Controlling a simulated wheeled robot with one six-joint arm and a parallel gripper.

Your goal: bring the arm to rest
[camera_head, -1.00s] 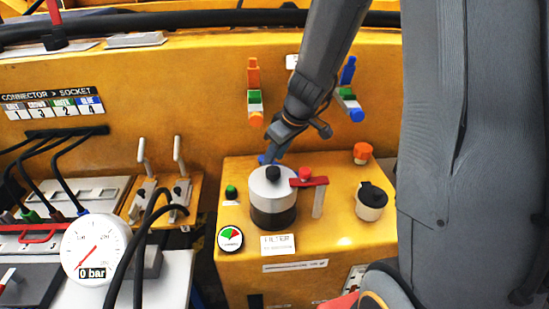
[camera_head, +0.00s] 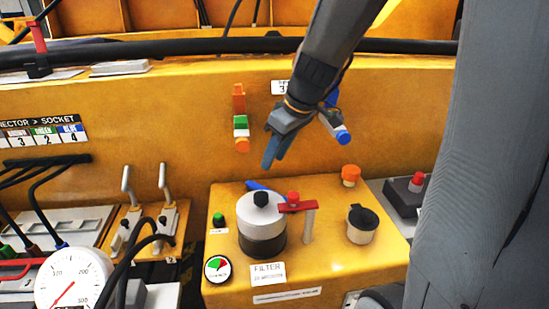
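My gripper (camera_head: 272,158) hangs from the arm that comes down from the top right. It is above and behind the filter housing (camera_head: 262,228), apart from it, with clear space between its tip and the silver lid. I see nothing held at the tip. My arm hides part of the blue lever fitting (camera_head: 341,134) on the yellow wall behind it.
A red handle (camera_head: 303,207) sits beside the filter lid. A black-capped cup (camera_head: 362,224), an orange knob (camera_head: 350,174) and a green button (camera_head: 219,219) stand on the yellow box. An orange-green fitting (camera_head: 240,120) is on the wall. A pressure gauge (camera_head: 75,281) and black cables are at left.

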